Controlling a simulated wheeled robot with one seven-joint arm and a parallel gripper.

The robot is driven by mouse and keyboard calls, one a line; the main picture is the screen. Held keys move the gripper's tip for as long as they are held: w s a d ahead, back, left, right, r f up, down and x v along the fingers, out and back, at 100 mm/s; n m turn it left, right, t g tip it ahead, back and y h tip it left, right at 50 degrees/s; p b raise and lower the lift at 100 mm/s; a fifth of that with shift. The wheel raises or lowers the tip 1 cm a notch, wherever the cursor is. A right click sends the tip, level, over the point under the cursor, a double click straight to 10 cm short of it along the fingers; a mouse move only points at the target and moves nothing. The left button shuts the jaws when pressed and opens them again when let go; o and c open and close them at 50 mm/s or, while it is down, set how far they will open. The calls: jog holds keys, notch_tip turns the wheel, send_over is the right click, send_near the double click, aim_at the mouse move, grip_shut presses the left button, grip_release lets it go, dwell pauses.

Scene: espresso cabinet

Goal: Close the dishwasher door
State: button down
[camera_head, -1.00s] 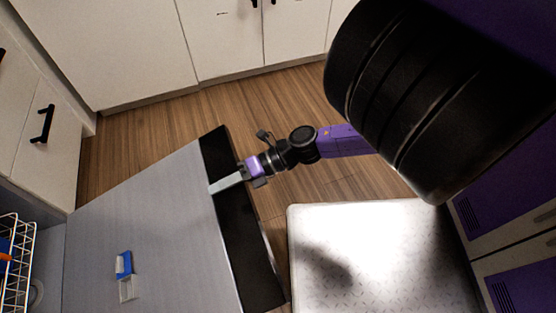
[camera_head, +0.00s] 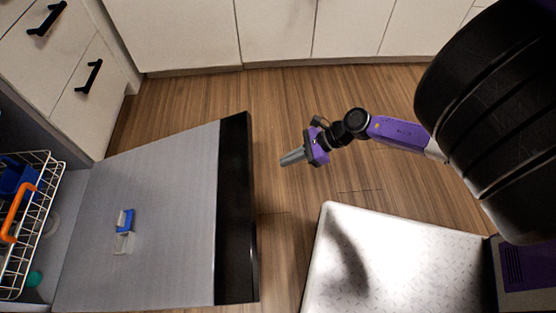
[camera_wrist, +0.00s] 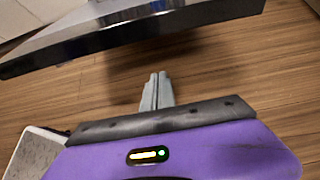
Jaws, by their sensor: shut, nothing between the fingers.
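The dishwasher door (camera_head: 165,190) is folded down open at the left of the head view, its grey inner face up and its black outer edge (camera_head: 236,210) toward me. A small detergent cup with a blue lid sits on the inner face. My gripper (camera_head: 283,161) is shut and empty, to the right of the door's black edge and apart from it, over the wood floor. In the wrist view, the closed fingers (camera_wrist: 157,85) point at the door edge (camera_wrist: 130,33), with floor showing between them.
A dish rack (camera_head: 30,215) with blue and orange items is inside the dishwasher at the far left. White cabinets (camera_head: 270,30) line the back. My own base plate fills the lower right. Wood floor is free between door and cabinets.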

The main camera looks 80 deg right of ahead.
jog(key=w+a+f+b, duration=0.1)
jog(key=w+a+b, duration=0.2)
jog(key=w, duration=0.4)
jog(key=shift+w+f, duration=0.4)
jog(key=shift+r, duration=0.15)
